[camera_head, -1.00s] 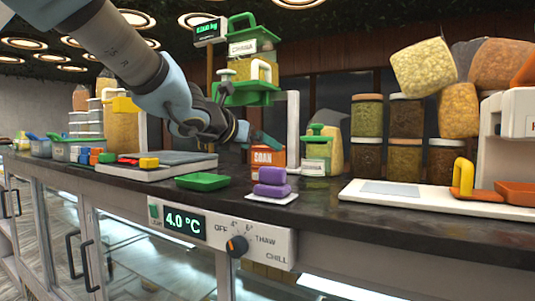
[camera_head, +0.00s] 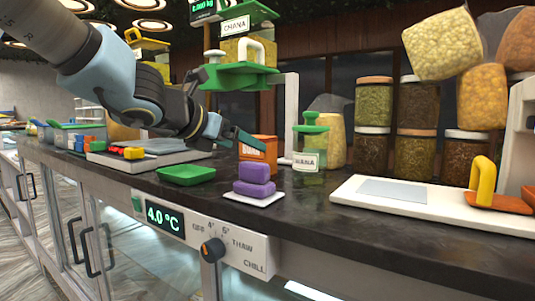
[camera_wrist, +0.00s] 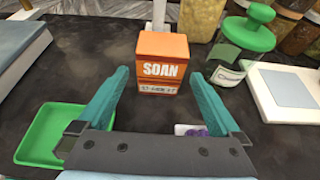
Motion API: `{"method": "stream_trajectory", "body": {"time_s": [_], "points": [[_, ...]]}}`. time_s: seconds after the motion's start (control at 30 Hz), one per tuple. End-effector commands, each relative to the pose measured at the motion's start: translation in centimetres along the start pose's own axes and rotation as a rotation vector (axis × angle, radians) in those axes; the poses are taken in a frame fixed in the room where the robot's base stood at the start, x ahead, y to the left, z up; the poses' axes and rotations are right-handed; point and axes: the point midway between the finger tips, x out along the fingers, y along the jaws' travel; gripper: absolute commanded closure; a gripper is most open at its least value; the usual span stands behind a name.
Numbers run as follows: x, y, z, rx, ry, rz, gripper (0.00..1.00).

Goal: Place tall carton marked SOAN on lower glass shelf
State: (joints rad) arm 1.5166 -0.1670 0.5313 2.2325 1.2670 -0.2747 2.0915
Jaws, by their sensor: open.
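The orange carton marked SOAN (camera_wrist: 162,62) stands upright on the dark counter (camera_wrist: 75,70). In the wrist view it is straight ahead of my open gripper (camera_wrist: 160,85), beyond the teal fingertips and not between them. In the head view the carton (camera_head: 257,152) stands behind the purple blocks, and my gripper (camera_head: 245,142) reaches toward it from the left, the fingers overlapping its left edge in the picture. The glass case (camera_head: 120,225) under the counter shows at lower left; its lower glass shelf cannot be made out clearly.
A green-lidded jar (camera_head: 311,145) stands close right of the carton. Purple blocks (camera_head: 254,180) on a white card and a green tray (camera_head: 186,175) lie in front. A white scale (camera_head: 425,200) is at right. A temperature panel (camera_head: 205,240) is on the counter front.

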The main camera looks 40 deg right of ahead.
Motion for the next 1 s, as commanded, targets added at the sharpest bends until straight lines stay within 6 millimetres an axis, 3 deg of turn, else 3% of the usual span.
{"method": "stream_trajectory", "body": {"time_s": [0.3, 0.57, 1.0], "points": [[4.4, -0.1, -0.1, 0.002, 0.003, 0.000, 0.00], [5.9, -0.1, -0.1, 0.002, 0.003, -0.001, 0.00], [10.2, -0.1, -0.1, 0.001, 0.001, 0.002, 0.00]]}}
